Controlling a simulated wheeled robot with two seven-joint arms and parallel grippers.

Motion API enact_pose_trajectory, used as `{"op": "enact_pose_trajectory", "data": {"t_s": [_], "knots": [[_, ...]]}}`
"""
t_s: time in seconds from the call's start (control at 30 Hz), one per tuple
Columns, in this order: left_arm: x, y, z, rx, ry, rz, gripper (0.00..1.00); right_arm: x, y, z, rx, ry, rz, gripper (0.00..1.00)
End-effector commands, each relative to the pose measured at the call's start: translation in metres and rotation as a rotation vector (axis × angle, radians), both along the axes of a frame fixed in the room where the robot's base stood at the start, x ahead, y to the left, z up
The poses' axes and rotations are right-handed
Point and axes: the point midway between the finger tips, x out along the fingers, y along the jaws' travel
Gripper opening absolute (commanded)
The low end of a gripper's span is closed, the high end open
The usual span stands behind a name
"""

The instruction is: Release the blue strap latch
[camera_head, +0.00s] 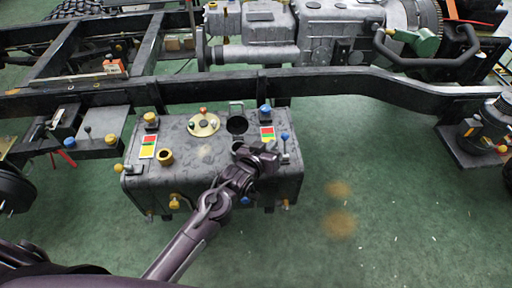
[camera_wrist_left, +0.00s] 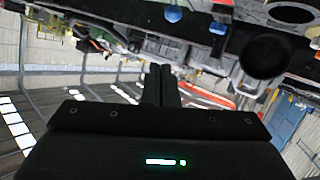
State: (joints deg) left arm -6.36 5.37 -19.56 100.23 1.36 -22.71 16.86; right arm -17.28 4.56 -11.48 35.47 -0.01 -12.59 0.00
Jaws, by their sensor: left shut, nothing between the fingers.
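A dark grey tank (camera_head: 205,155) hangs beside the chassis frame. Several blue parts are on it: a blue cap (camera_head: 265,111) at the top rear, a small blue-tipped lever (camera_head: 285,138) at the top right, and a blue part (camera_head: 245,200) on the front face, beside my arm. I cannot tell for certain which is the strap latch. My left gripper (camera_head: 264,158) is over the right part of the tank top, and its fingers look closed in the left wrist view (camera_wrist_left: 160,85). Two blue parts (camera_wrist_left: 217,28) show beyond the fingers there. My right gripper is out of view.
The long black chassis rail (camera_head: 340,80) runs behind the tank, with a grey engine and gearbox (camera_head: 330,35) beyond it. Yellow fittings (camera_head: 166,157) stand on the tank top. The green floor (camera_head: 400,210) to the right of the tank is clear.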

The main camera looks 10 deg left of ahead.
Motion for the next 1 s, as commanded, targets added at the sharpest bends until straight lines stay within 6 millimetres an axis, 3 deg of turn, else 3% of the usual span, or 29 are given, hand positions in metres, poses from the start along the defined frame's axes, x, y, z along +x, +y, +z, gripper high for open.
{"op": "enact_pose_trajectory", "data": {"t_s": [0.2,0.4,1.0], "knots": [[-0.030,0.015,0.025,0.002,-0.002,0.000,0.00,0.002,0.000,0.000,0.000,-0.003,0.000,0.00],[-0.047,0.023,0.040,0.001,0.000,-0.001,0.00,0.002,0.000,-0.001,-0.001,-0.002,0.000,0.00],[-0.050,0.025,0.043,0.000,-0.001,0.000,0.00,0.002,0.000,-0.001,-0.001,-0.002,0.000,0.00]]}}
